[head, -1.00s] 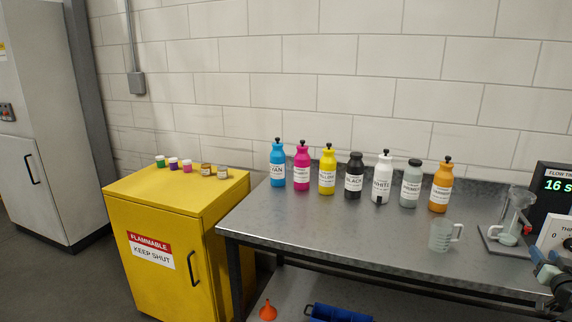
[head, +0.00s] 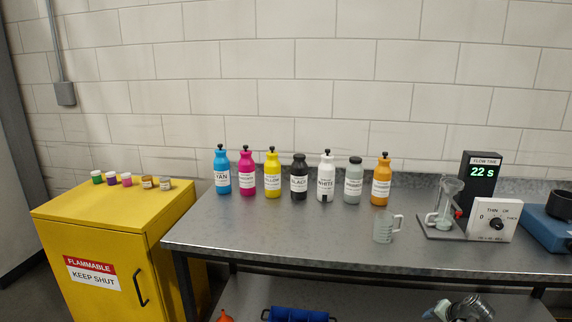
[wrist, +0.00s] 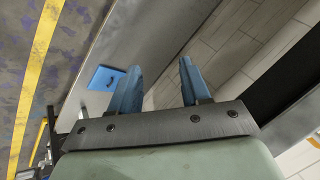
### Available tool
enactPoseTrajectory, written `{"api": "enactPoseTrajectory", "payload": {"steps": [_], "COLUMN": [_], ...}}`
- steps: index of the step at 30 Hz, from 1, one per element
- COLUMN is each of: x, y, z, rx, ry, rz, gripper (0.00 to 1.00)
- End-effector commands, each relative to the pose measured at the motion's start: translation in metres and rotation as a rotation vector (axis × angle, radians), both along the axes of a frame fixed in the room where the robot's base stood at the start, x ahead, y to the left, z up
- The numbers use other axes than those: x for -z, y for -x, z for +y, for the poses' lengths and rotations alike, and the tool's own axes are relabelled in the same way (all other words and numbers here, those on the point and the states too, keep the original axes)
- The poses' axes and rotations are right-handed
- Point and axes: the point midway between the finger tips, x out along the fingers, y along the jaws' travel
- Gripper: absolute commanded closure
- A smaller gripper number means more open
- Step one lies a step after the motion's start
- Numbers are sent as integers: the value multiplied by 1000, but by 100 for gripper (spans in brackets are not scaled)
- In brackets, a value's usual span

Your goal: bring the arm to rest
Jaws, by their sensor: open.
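My gripper (wrist: 160,70) shows in the wrist view with its two blue fingers apart and nothing between them. The wrist view is tilted, with grey surfaces and the tiled wall behind the fingers. In the head view, part of my arm shows at the bottom right, low in front of the bench; its fingers cannot be made out there. The steel bench (head: 300,240) has nothing of mine resting on it.
A row of ink bottles (head: 299,180) stands along the back of the bench. A clear jug (head: 384,229), a flow cup stand (head: 437,230), a timer (head: 481,174) reading 22 s and a blue device (head: 545,232) stand to the right. A yellow cabinet (head: 100,220) stands left.

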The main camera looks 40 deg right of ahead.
Motion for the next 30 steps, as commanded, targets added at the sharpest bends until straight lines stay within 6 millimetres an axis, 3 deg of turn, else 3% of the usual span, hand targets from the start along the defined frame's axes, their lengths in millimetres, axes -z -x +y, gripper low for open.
{"api": "enactPoseTrajectory", "payload": {"steps": [1,6,12,21,30], "x": [22,83,139,200,246], "y": [-8,-31,-54,-77,-87], "z": [19,77,144,238,327], "rx": [-20,-103,-238,-460,-670], "ry": [-43,-155,-230,-284,-308], "rz": [45,199,360,550,691], "gripper": [53,53,53,53,53]}}
